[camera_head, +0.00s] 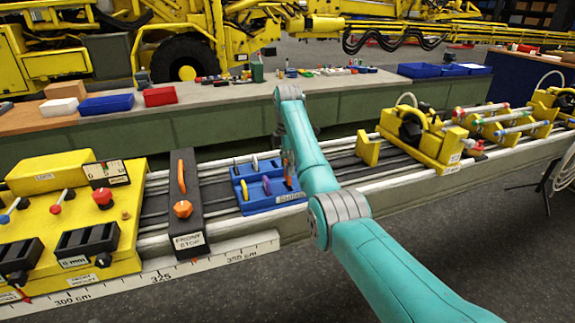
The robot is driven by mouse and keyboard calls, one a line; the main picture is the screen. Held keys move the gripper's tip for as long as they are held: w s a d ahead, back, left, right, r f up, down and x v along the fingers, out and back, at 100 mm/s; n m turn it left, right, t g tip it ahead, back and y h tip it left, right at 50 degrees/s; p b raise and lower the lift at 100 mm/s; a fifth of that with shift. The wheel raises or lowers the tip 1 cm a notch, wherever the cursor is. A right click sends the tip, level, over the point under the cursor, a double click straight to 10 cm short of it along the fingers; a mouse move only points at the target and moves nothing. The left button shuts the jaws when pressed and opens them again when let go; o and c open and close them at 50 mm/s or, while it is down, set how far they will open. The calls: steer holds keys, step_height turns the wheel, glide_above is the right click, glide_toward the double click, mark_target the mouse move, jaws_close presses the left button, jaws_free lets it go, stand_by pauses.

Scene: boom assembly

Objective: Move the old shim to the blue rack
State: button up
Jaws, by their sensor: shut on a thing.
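The blue rack (246,205) sits on the rails in the middle, with several upright shims in its slots, among them a yellow one, a purple one and grey ones. My teal arm reaches in from the lower right and bends down at its far end. My gripper (287,160) shows only as a narrow dark strip at the left edge of the arm, over the rack's right end. It is shut on a thin brownish piece, seemingly the old shim (289,183). The arm hides most of both, so I cannot tell whether the piece is in a slot.
A black front stop (184,212) with an orange knob stands left of the rack. A yellow control box (75,215) is further left. Yellow carriages (425,140) sit on the rails to the right. A bench with bins (107,104) runs behind.

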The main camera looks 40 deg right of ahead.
steer(key=shift+f, duration=0.25)
steer(key=shift+f, duration=1.5)
steer(key=shift+f, duration=0.15)
steer(key=o, duration=1.1)
step_height(320, 180, up, 8)
steer(key=shift+f, duration=0.25)
